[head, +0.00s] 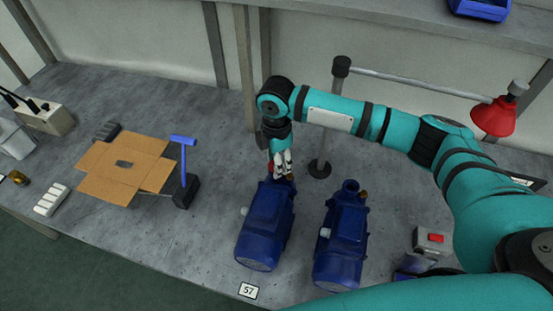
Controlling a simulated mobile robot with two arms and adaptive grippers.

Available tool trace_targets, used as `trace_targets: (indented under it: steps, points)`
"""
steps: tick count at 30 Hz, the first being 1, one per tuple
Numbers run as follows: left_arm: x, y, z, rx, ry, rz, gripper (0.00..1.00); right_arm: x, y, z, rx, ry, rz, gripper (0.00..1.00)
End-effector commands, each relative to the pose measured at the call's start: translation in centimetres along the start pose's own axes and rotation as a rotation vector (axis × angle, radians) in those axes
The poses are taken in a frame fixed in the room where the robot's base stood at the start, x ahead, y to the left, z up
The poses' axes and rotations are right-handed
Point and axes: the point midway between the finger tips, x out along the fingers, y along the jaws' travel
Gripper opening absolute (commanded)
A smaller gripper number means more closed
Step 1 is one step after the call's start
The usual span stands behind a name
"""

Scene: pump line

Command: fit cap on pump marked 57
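The left blue pump (265,228) stands behind a white tag reading 57 (248,290) at the table's front edge. My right gripper (282,170) points down at the top rear end of this pump, over or at its port. The fingers hide the port. Small red patches show beside the fingertips; I cannot tell whether they are a cap or whether the fingers are closed on it. A second blue pump (342,240) stands to the right with its round top port (350,186) in view. My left gripper is not in view.
A black stand (320,168) with a red lamp (492,118) rises behind the pumps. A red-button box (435,240) stands at right. An open cardboard box (125,168) and a blue hammer-shaped item (184,160) are at left. Bare table lies between them and the pumps.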

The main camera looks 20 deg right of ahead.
Motion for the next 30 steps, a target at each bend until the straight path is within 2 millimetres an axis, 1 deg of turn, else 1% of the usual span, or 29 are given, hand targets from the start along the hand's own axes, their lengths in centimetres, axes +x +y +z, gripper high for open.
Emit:
trace_targets:
  steps: [13,14,18,20,30]
  points:
    - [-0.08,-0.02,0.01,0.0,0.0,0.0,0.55,0.7,-0.05,-0.05,-0.001,0.001,-0.001,0.29]
    - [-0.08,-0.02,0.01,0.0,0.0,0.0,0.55,0.72,-0.06,-0.06,-0.001,0.001,-0.001,0.42]
    - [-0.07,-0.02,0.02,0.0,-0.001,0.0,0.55,0.7,-0.06,-0.05,-0.001,0.001,-0.001,0.6]
    - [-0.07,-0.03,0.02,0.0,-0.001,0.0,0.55,0.69,-0.05,-0.05,-0.001,0.001,-0.001,0.68]
    - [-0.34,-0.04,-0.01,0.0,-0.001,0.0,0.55,0.39,-0.03,-0.02,-0.001,0.0,-0.001,0.68]
